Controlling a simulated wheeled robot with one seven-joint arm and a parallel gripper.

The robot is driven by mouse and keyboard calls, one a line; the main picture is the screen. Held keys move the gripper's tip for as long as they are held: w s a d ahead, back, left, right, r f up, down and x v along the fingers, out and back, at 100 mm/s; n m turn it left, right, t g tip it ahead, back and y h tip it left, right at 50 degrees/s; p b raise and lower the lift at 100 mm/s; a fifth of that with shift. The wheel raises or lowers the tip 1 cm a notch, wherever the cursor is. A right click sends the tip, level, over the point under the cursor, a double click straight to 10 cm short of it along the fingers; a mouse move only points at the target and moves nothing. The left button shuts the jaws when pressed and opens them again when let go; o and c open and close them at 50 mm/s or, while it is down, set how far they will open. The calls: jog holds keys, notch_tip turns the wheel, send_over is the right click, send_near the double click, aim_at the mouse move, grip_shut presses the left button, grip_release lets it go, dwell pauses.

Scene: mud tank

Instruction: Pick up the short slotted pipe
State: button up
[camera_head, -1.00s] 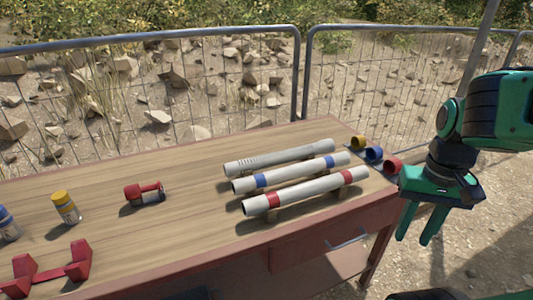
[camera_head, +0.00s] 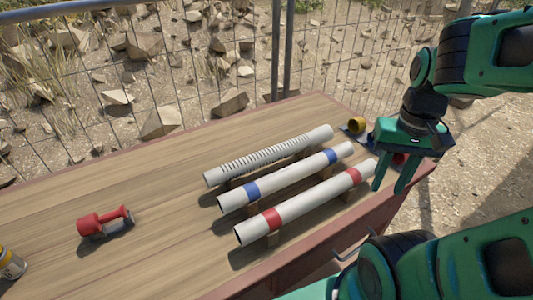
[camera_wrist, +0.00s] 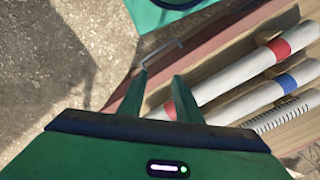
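The slotted pipe (camera_head: 268,157) is a grey-white tube with a row of slots, lying on supports at the back of a row of three pipes on the table. In front of it lie a pipe with blue bands (camera_head: 290,177) and a pipe with red bands (camera_head: 310,201). My gripper (camera_head: 390,189) hangs with its fingers down and apart, empty, by the right end of the red-banded pipe. In the wrist view, the gripper fingers (camera_wrist: 158,100) are spread near the table edge, and the slotted pipe (camera_wrist: 283,112) shows at the right, beyond the other two.
The wooden table (camera_head: 150,195) has clear room left of the pipes. A red tool (camera_head: 104,222) lies there, and a yellow-capped bottle (camera_head: 10,263) stands at the left edge. A wire fence (camera_head: 180,70) runs behind the table.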

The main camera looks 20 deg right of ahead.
jog(key=o, duration=0.5)
jog(key=shift+s+d+r, duration=0.1)
jog(key=shift+s+r, duration=0.05)
jog(key=shift+s, duration=0.1)
jog(key=shift+o, duration=1.1)
jog(key=shift+r+n, duration=0.3)
jog(key=shift+n, duration=0.1)
jog(key=n, duration=2.5)
send_over(268, 150)
jog(key=shift+f, duration=0.35)
jog(key=shift+n, duration=0.4)
jog(key=f, duration=0.5)
jog(key=shift+w+a, duration=0.15)
jog(key=shift+a, duration=0.1)
jog(key=shift+d+f, duration=0.2)
jog(key=shift+f, duration=2.7)
